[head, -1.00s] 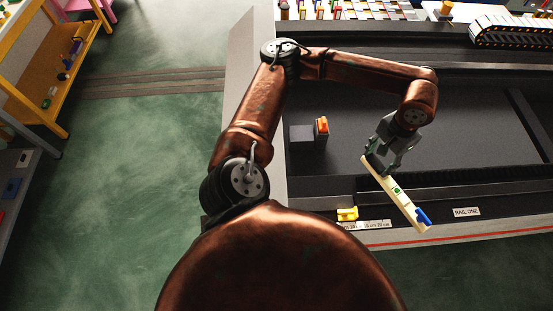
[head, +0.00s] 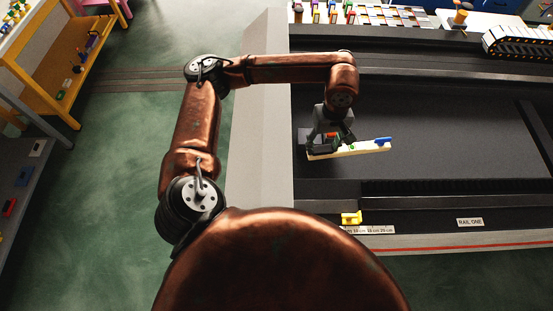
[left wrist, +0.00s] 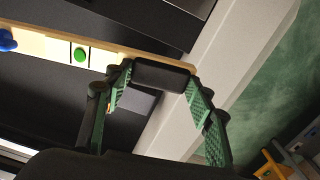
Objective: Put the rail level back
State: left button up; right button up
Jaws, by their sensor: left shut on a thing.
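The rail level is a long cream bar (head: 362,149) with a green spot and a blue piece near its right end. My left gripper (head: 324,145) is shut on it near its left end and holds it over the dark rack bed. The level lies almost crosswise in the head view. In the left wrist view, the bar (left wrist: 40,43) runs just beyond the fingers (left wrist: 158,88), with a dark rounded block between them. My gripper partly hides a dark box (head: 301,136) with an orange piece behind the level. My right gripper is not in view.
A yellow piece (head: 351,218) sits by the scale strip on the front rail, left of the RAIL ONE label (head: 470,222). A black chain track (head: 518,42) stands at the back right. The rack bed (head: 450,125) right of the level is clear.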

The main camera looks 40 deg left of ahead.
pick_arm(q)
jog(key=n, duration=0.3)
jog(key=s+n, duration=0.1)
jog(key=shift+d+r+n+p, duration=0.25)
jog(key=shift+n+p, duration=0.05)
jog(key=shift+p, duration=0.05)
jog(key=s+d+r+n+p, duration=0.1)
jog(key=s+n+p, duration=0.2)
jog(key=n, duration=1.4)
jog(key=s+d+r+n+p, duration=0.2)
jog(key=s+n+p, duration=0.15)
jog(key=n, duration=1.35)
jog(key=w+a+f+p, duration=0.4)
jog(key=w+a+f, duration=0.5)
jog(key=a+f, duration=0.2)
notch_tip(320, 180, down, 2)
jog(key=shift+f, duration=0.1)
